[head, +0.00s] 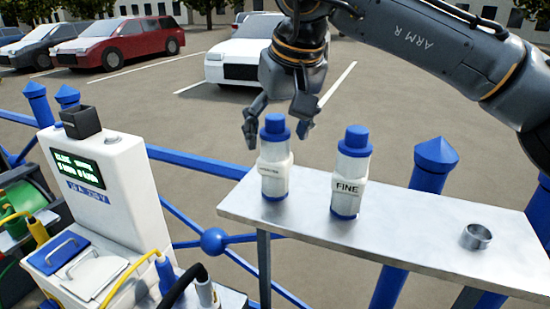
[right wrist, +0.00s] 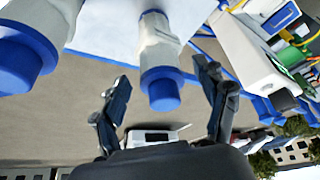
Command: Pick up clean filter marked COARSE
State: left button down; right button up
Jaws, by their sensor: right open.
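Two white filters with blue caps stand upright on a grey shelf (head: 415,232). The right one (head: 346,188) has a label reading FINE. The left one (head: 274,180) has a white label with small lettering that I cannot read clearly. My right gripper (head: 278,120) is open and empty, with its fingers pointing down near the left filter's blue cap. In the right wrist view, the left filter (right wrist: 160,62) shows between the open fingers (right wrist: 165,98), not gripped. The FINE filter (right wrist: 28,52) is at the left there. My left gripper is out of view.
A small metal ring or cup (head: 476,237) sits at the shelf's right end. A white power pedestal (head: 112,172) with a green display and cables stands at left. Blue railings (head: 205,163) run behind and below the shelf. Parked cars are far back.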

aim_at(275, 149)
jog(key=p+x, duration=0.1)
jog(key=x, duration=0.3)
jog(key=shift+w+f, duration=0.1)
jog(key=shift+f, duration=0.2)
jog(key=shift+c, duration=0.4)
jog(key=c, duration=1.2)
jog(key=shift+r, duration=0.15)
